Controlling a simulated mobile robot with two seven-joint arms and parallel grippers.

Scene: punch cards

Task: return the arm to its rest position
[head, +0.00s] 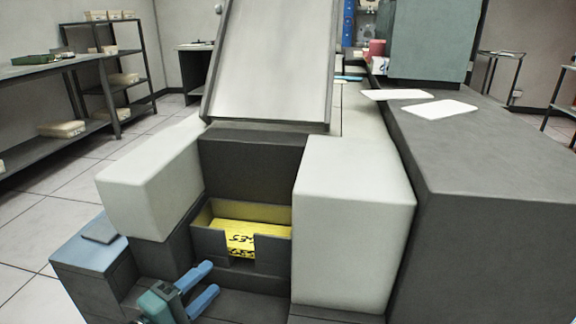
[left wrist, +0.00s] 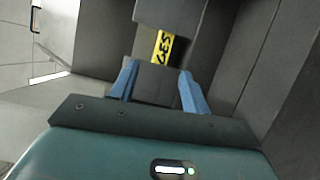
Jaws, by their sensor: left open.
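My left gripper (head: 207,286) has blue fingers and a teal body. It is low in the head view, in front of and below the dark card hopper (head: 207,243). The fingers are apart with nothing between them; in the left wrist view the gripper (left wrist: 158,85) shows the same gap. A stack of yellow cards (head: 245,234) with black marks lies in the hopper, apart from the fingers. The yellow cards (left wrist: 163,48) also show beyond the fingertips in the left wrist view. My right gripper is in neither view.
Pale blocks stand left (head: 150,190) and right (head: 352,225) of the hopper. A sloped metal panel (head: 272,62) rises behind it. A dark cabinet (head: 490,170) with white sheets (head: 440,109) on top is at the right. Open tiled floor (head: 50,215) lies at the left.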

